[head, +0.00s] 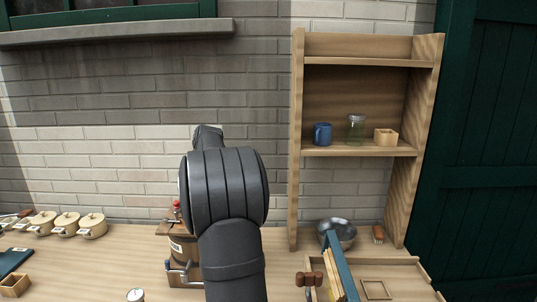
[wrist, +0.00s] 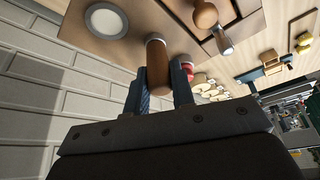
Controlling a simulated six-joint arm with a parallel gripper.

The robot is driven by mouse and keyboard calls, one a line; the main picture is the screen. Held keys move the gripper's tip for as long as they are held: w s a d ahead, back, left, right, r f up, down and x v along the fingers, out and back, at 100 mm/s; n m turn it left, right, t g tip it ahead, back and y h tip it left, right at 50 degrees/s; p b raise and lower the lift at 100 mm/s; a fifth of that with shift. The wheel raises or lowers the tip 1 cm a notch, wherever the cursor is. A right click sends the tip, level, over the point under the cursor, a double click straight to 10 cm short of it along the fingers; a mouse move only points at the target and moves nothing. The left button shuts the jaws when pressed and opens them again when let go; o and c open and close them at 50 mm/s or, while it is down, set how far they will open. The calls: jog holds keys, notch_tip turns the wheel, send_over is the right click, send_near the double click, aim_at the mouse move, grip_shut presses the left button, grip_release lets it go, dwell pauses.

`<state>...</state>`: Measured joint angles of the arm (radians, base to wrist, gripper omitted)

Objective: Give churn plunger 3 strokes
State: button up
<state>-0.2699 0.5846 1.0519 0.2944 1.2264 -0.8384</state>
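In the wrist view, a brown wooden rod with a rounded end, apparently the plunger handle (wrist: 157,62), stands between the two blue fingers of my gripper (wrist: 160,88). It fills the gap, and the fingers look closed on it. The plunger's lower part cannot be made out. My gripper is hidden behind my arm in the head view.
A wooden knob on a metal piece (wrist: 206,14) and a round white disc (wrist: 106,20) lie near the handle. Cream pots (head: 92,225) stand at left. The shelf (head: 298,150) holds a blue mug (head: 322,134), glass jar (head: 356,128) and wooden box (head: 386,137). A metal bowl (head: 338,232) sits below.

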jog(key=shift+c, duration=0.5)
jog(key=shift+r, duration=2.75)
jog(key=shift+f, duration=2.65)
jog(key=shift+r, duration=2.65)
jog(key=shift+f, duration=0.1)
